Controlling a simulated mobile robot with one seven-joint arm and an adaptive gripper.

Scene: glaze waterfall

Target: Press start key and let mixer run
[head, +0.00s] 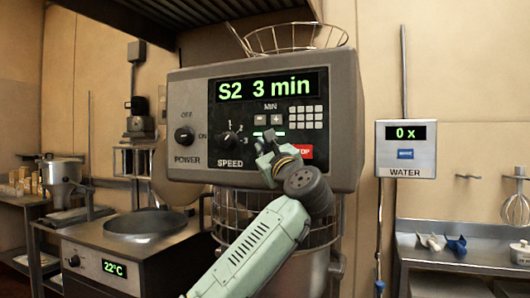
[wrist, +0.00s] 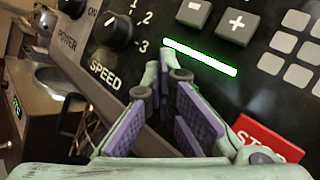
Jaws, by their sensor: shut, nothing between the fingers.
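The mixer's control panel (head: 195,105) faces me, and its display (head: 267,87) reads "S2 3 min" in green. A green bar (wrist: 200,57) is lit below the minus and plus keys; it also shows in the head view (head: 281,133), partly covered. My gripper (head: 266,142) is at the panel, just below the bar. In the wrist view its fingers (wrist: 165,60) are together and empty, close to the left end of the bar. Whether they touch the panel I cannot tell. I see no key labelled start; part of the panel is hidden behind my gripper.
The red stop key (head: 303,152) is right of my gripper. The speed knob (head: 230,142) and power knob (head: 184,136) are left of it. The minus key (wrist: 194,12), plus key (wrist: 237,26) and keypad (head: 306,117) are above. A water box (head: 405,150) reads "0 x".

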